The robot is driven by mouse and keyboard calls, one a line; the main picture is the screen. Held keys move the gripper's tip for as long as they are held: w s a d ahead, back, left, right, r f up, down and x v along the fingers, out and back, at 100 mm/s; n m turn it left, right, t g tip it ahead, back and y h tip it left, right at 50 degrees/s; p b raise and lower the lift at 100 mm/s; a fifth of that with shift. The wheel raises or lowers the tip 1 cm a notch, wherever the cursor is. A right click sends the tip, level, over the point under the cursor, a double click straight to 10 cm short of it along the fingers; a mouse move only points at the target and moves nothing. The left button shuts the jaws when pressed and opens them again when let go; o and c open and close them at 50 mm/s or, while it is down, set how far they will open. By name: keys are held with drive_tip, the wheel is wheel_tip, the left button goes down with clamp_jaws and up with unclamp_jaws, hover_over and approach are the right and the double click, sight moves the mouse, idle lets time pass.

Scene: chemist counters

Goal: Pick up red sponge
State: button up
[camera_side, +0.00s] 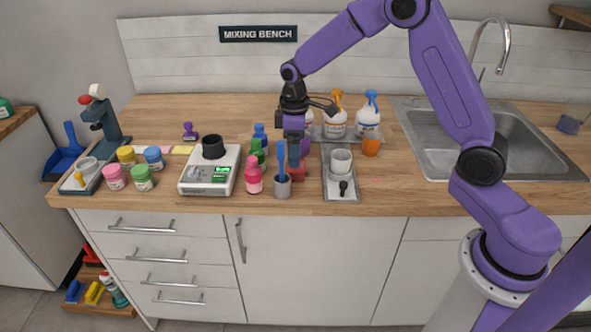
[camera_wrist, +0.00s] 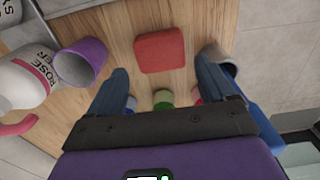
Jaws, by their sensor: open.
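The red sponge (camera_wrist: 159,51) lies flat on the wooden counter, ahead of my fingers in the wrist view. In the side view the red sponge (camera_side: 297,174) shows low behind the grey cup, partly hidden by my gripper and the cup's blue tool. My gripper (camera_side: 294,160) points down above the sponge. In the wrist view my gripper (camera_wrist: 163,72) is open, with one dark blue finger to each side and nothing between the tips. I cannot tell the exact height of the fingertips over the sponge.
A grey cup (camera_side: 282,188) with a blue tool stands close in front. A purple cup (camera_wrist: 82,61) and a white bottle (camera_wrist: 30,76) stand left of the fingers in the wrist view. A grey tray (camera_side: 340,188) with a white cup is right; a scale (camera_side: 209,172) is left.

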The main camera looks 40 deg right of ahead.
sight(295, 170)
wheel_tip(295, 170, down, 4)
drive_tip(key=shift+f, duration=0.1)
drive_tip(key=c, duration=0.9)
